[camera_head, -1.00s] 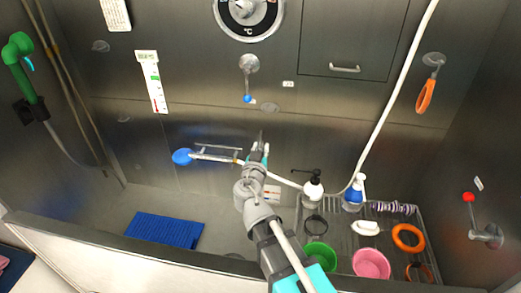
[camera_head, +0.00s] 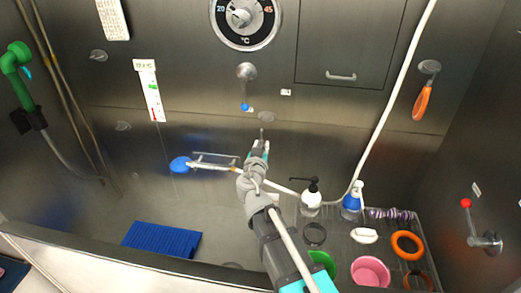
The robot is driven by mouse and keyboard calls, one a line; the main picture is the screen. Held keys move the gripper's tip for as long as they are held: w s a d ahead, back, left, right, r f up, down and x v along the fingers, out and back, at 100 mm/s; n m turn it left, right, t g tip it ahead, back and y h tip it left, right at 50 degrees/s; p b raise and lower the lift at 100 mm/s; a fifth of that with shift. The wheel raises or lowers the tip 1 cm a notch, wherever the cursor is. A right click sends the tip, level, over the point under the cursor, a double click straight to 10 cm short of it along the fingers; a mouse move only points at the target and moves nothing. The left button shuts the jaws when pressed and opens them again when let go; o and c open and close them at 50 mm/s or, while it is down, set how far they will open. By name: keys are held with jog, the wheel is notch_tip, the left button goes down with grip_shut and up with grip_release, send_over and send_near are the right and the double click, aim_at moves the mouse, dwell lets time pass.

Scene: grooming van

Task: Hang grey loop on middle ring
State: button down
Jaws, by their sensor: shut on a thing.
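My gripper (camera_head: 259,149) is shut on a thin grey piece (camera_head: 261,133) that stands up from its fingertips. It looks like the grey loop seen edge-on, and its full shape cannot be made out. My arm hides part of the wall and tub below.
A blue-tipped lever (camera_head: 246,84) is above the fitting. Pump bottles (camera_head: 311,199) and a white hose (camera_head: 383,125) are at right. An orange loop (camera_head: 422,101) hangs at upper right.

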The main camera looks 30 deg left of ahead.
aim_at(268, 127)
jog(key=shift+x, duration=5.05)
jog(key=shift+f+b, duration=0.75)
jog(key=shift+c, duration=2.2)
grip_release()
jog(key=shift+s, duration=0.1)
jog(key=v, duration=1.2)
